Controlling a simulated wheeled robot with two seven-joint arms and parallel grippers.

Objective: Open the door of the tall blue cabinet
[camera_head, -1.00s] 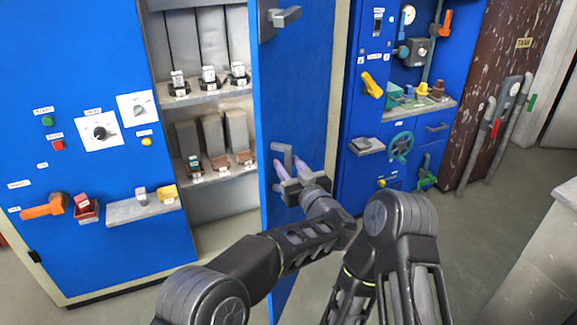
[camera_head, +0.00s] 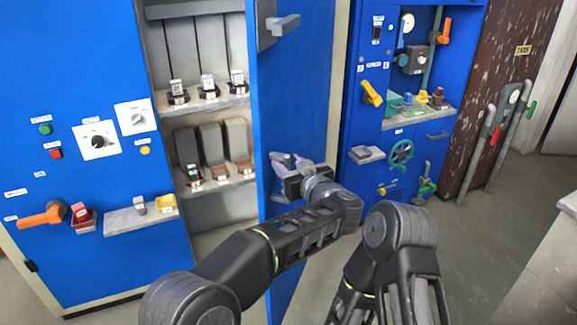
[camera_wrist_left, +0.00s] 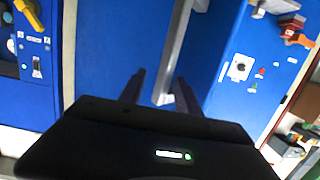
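The tall blue cabinet (camera_head: 75,90) stands at the left in the head view. Its blue door (camera_head: 305,85) stands swung open, showing the shelves inside. A grey bar handle (camera_head: 273,160) is on the door, partly hidden by my left gripper (camera_head: 285,163). In the left wrist view the grey handle (camera_wrist_left: 176,50) runs between the two dark fingers of my left gripper (camera_wrist_left: 160,88). The fingers are apart, with gaps beside the bar. A grey lever (camera_head: 283,22) sits higher on the door. My right gripper is out of view.
Inside the cabinet are shelves (camera_head: 205,105) with several small blocks. A second blue cabinet (camera_head: 365,130) with valves and an orange lever stands right of the door. A pale counter (camera_head: 560,240) is at the lower right. Grey floor (camera_head: 480,260) is clear between.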

